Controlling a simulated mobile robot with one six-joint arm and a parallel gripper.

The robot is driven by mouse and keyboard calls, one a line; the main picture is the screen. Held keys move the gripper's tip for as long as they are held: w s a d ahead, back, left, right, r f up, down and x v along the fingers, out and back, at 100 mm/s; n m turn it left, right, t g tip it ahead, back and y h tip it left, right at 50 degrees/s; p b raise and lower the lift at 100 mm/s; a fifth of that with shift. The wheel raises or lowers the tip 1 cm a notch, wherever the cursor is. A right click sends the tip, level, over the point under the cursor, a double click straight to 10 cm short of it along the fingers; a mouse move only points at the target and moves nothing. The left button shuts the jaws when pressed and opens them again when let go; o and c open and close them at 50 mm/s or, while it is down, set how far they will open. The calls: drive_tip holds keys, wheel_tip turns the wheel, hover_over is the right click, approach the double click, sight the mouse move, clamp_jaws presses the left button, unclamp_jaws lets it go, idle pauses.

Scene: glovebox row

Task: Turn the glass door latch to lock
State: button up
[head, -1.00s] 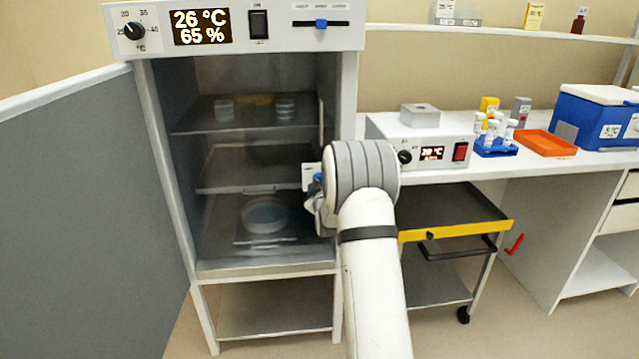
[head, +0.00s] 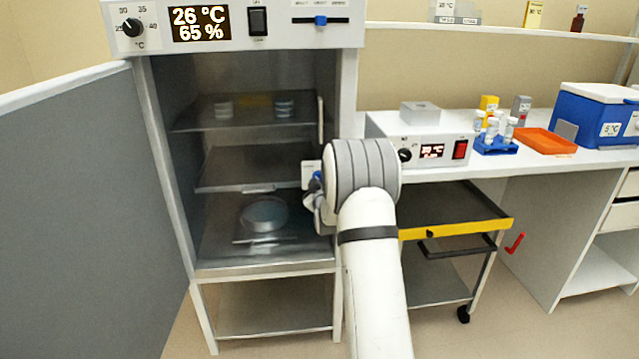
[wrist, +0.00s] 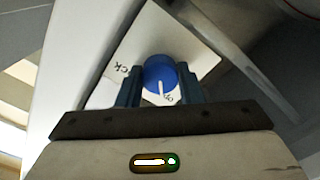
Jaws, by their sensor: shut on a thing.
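The glass door latch is a round blue knob (wrist: 160,74) with a white pointer line, on a white plate (wrist: 196,56) with partly hidden black lettering. In the wrist view the pointer aims down toward my gripper, beside a letter mark. My gripper (wrist: 160,88) is shut on the knob, one blue-grey finger on each side. In the head view my gripper (head: 318,188) is at the right edge of the incubator's glass door (head: 255,165), mostly hidden by my wrist. The white plate (head: 308,172) shows just left of my wrist.
The incubator (head: 346,100) holds dishes on its shelves. A cart with a yellow edge (head: 455,232) is right of my arm, under the bench (head: 550,165). A heater block (head: 430,148) sits on the bench.

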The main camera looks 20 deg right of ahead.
drive_tip(key=shift+m+b, duration=6.9)
drive_tip(key=shift+m, duration=1.8)
drive_tip(key=o, duration=1)
drive_tip(key=shift+c, duration=0.2)
drive_tip(key=p+v, duration=0.1)
drive_tip(key=v, duration=0.6)
drive_tip(key=shift+s, duration=0.4)
drive_tip(key=shift+a+r, duration=0.15)
